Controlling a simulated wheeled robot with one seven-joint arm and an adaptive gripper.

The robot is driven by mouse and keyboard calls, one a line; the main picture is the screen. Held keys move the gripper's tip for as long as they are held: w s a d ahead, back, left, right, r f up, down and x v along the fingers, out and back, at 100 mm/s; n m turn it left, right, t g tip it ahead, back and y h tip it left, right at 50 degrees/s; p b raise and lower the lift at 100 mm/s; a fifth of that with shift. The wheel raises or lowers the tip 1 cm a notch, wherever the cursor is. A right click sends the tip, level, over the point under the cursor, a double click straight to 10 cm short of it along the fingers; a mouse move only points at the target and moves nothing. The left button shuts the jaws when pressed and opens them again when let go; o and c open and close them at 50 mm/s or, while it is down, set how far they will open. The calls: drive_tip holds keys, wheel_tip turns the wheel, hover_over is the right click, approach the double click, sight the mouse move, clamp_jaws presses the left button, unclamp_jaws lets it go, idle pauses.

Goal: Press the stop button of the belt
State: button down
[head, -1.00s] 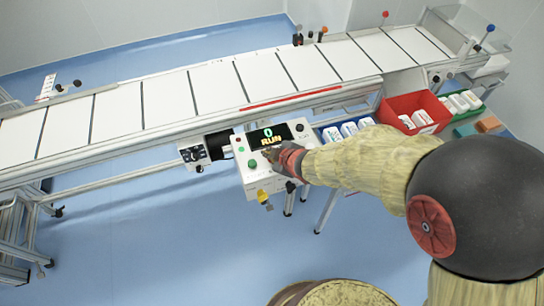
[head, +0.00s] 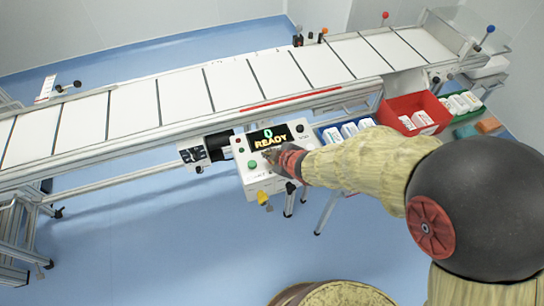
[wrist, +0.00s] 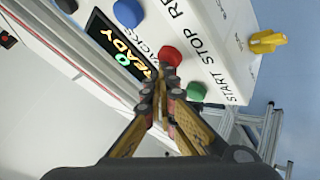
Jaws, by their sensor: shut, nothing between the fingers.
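The control box (head: 262,184) of the belt (head: 235,85) carries a display (head: 270,138) that reads READY with a 0 above it; the display (wrist: 122,44) also shows in the wrist view. In the wrist view the red stop button (wrist: 170,56) sits between a green button (wrist: 196,91) and a blue button (wrist: 127,12). My gripper (wrist: 163,78) is shut and empty, its fingertips at the lower edge of the red button. I cannot tell whether they touch. In the head view my gripper (head: 274,156) hides the red button.
A yellow knob (head: 262,197) sticks out of the box's front. Right of my gripper stand a blue bin (head: 330,136), a red bin (head: 408,104) and a green bin (head: 470,108) with white items. Blue floor is open in front.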

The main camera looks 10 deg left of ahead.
drive_tip(key=shift+r+p, duration=0.7)
drive_tip(key=shift+r, duration=0.2)
wheel_tip(320, 180, up, 5)
drive_tip(key=p, duration=0.4)
drive_tip(key=shift+p, duration=0.3)
idle(0.3)
